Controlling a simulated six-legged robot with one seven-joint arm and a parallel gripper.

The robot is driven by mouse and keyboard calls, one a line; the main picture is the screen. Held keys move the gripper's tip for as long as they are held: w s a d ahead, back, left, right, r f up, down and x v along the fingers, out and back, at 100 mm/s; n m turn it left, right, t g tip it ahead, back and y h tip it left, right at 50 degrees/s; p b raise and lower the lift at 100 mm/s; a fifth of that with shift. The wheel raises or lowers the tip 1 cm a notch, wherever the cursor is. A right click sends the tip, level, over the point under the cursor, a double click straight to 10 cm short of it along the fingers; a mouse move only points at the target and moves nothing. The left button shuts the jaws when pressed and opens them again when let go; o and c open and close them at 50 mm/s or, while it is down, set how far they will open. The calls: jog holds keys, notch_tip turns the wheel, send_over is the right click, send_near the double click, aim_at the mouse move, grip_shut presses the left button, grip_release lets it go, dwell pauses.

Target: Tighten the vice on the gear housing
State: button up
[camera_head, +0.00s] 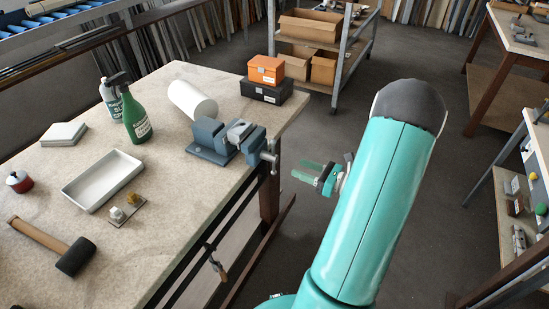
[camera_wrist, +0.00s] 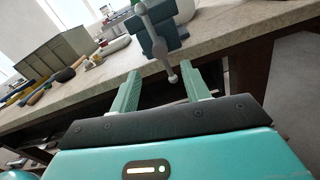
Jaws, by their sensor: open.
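The blue-grey vice (camera_head: 212,139) stands at the right edge of the workbench. A small grey metal part (camera_head: 240,130), likely the gear housing, sits between its jaws. The vice's handle (camera_head: 271,156) hangs at its right end, past the bench edge. My gripper (camera_head: 312,172) is open, to the right of the handle and apart from it. In the wrist view, my gripper's fingers (camera_wrist: 160,68) point at the vice (camera_wrist: 165,45). The handle (camera_wrist: 160,42) slants steeply, and its lower ball end appears between the fingers. The gear housing cannot be made out there.
On the workbench (camera_head: 160,215) are a white cylinder (camera_head: 192,99), a green spray bottle (camera_head: 134,117), a white tray (camera_head: 103,180), a mallet (camera_head: 75,257) and orange and black boxes (camera_head: 266,69). A cart (camera_head: 345,50) stands behind. Floor is clear around my arm.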

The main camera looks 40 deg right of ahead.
aim_at(275, 159)
jog(key=x, duration=1)
jog(key=shift+w, duration=0.15)
jog(key=shift+c, duration=0.2)
grip_shut()
